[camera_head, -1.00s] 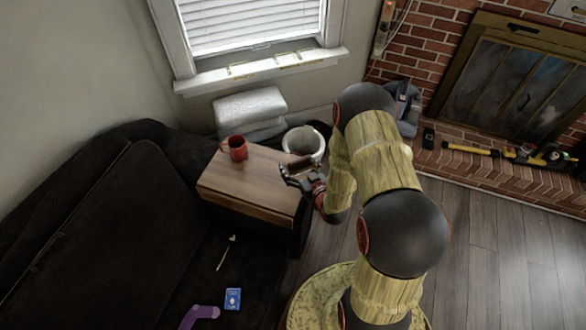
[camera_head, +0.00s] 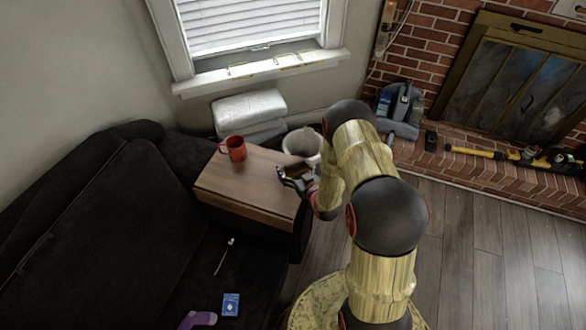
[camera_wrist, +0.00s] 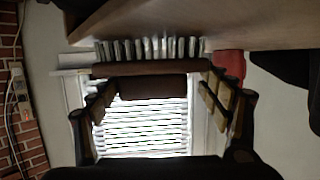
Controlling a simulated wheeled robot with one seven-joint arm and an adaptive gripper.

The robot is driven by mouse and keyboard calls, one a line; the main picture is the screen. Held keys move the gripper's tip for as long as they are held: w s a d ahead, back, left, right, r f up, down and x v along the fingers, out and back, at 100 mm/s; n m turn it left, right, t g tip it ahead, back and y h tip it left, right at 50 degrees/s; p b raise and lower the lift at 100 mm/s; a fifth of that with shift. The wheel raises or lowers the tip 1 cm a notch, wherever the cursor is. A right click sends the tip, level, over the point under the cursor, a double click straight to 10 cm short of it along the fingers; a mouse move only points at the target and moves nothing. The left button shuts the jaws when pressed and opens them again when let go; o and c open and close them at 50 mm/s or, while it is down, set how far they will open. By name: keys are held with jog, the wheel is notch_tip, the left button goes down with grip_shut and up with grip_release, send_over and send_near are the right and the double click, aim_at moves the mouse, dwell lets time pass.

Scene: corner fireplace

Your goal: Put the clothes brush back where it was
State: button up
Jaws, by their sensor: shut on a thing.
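The clothes brush (camera_wrist: 150,69) has a brown wooden body and a row of pale bristles. In the wrist view it lies across the space between the fingers of my gripper (camera_wrist: 156,92), which is shut on it. The bristles face the wooden surface of the small side table (camera_wrist: 200,20). I cannot tell whether they touch it. In the head view my gripper (camera_head: 290,176) is at the right end of the side table (camera_head: 235,185), and the brush is small and hard to make out there.
A red mug (camera_head: 235,148) stands on the table's far left part; it also shows in the wrist view (camera_wrist: 231,65). A white bin (camera_head: 301,145) stands behind the table, and a dark sofa (camera_head: 110,220) is at the left. The tabletop's middle is clear.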

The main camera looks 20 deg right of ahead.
jog(key=o, duration=1.3)
jog(key=shift+f, duration=0.1)
